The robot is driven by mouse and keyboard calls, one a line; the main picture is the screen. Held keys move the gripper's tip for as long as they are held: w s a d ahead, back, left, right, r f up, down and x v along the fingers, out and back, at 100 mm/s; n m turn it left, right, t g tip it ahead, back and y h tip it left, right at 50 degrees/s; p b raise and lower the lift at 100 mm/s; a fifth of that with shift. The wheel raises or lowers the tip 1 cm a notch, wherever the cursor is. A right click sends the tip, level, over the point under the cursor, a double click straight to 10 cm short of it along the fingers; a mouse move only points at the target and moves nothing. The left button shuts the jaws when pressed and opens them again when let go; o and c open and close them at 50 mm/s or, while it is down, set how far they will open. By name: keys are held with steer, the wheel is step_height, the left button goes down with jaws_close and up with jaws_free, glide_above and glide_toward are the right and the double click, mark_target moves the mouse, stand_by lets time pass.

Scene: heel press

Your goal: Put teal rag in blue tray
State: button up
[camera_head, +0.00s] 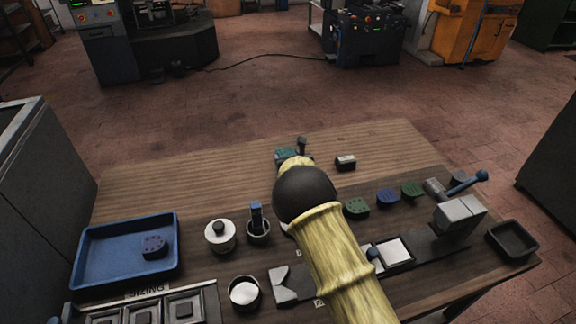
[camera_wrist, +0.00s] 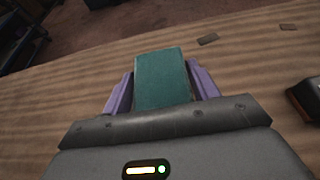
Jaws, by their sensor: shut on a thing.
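The teal rag (camera_wrist: 162,82) shows in the wrist view as a flat, block-like teal piece between the two purple fingers of my gripper (camera_wrist: 160,72). My gripper is shut on it, and the wooden table top shows around it. In the head view my arm hides most of the gripper. A small teal patch (camera_head: 286,153) shows just past the arm, too small to tell for sure as the rag. The blue tray (camera_head: 88,285) lies at the left of the table in the head view, apart from the gripper.
A white pot (camera_head: 220,236) and a dark cup with a blue-handled tool (camera_head: 257,226) stand between the tray and my arm. A sizing rack (camera_head: 150,307) is at the front left. Several pads and a lever press (camera_head: 460,212) are at right. The back left table is clear.

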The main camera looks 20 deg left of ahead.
steer(key=shift+f, duration=0.1)
step_height(320, 180, down, 3)
steer(key=shift+w+f, duration=0.1)
steer(key=shift+a+f, duration=0.15)
steer(key=shift+f, duration=0.1)
steer(key=shift+d, duration=0.25)
steer(key=o, duration=0.9)
steer(key=shift+o, duration=0.2)
steer(key=shift+a, duration=0.1)
steer(key=shift+s+r, duration=0.1)
steer(key=shift+s, duration=0.1)
